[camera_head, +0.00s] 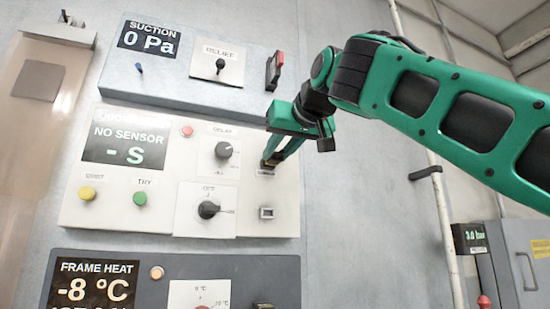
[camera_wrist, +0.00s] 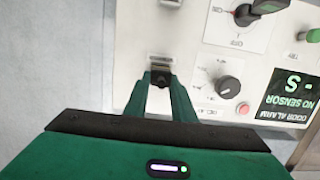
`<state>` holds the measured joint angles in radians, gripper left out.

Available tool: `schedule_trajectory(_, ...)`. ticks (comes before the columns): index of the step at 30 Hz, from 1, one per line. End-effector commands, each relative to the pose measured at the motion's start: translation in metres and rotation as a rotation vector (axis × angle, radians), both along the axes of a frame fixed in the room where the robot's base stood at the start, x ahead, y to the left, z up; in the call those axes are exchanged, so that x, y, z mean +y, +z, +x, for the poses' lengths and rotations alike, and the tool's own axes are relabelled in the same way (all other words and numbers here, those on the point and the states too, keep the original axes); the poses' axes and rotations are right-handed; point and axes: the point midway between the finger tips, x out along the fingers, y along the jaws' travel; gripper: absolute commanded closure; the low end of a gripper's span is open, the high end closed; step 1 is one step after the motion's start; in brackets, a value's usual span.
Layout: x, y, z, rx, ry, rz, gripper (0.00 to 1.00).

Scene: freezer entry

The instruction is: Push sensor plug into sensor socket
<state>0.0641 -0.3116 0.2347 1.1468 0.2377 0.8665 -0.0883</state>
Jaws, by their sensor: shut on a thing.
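My gripper (camera_head: 270,158) is at the right side of the white door alarm panel (camera_head: 75,212), its green fingers pointing at the panel face. In the wrist view my gripper (camera_wrist: 160,82) is shut on a small dark plug (camera_wrist: 160,71). The plug is at an upper fitting on the panel; the fingers partly hide it, and I cannot tell how far it sits in. A lower rectangular socket (camera_head: 266,212) is below it, uncovered, and it also shows at the top edge of the wrist view (camera_wrist: 171,3). The panel display (camera_head: 125,145) reads NO SENSOR.
The DELAY knob (camera_head: 223,150) and a lower knob (camera_head: 208,209) stand out left of the fingers. The suction panel (camera_head: 190,70) with a red-handled switch (camera_head: 275,68) is above. The frame heat panel (camera_head: 240,270) is below. Bare wall (camera_head: 350,220) lies to the right.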

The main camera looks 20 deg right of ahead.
Motion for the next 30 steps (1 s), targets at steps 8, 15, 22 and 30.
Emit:
schedule_trajectory(8, 0.000, 0.000, 0.005, -0.001, 0.000, 0.000, 1.00)
schedule_trajectory(15, 0.000, 0.000, 0.010, -0.001, 0.000, 0.000, 1.00)
schedule_trajectory(22, 0.000, 0.000, 0.014, 0.000, 0.000, 0.000, 1.00)
schedule_trajectory(30, 0.000, 0.000, 0.014, -0.001, 0.000, 0.000, 0.55)
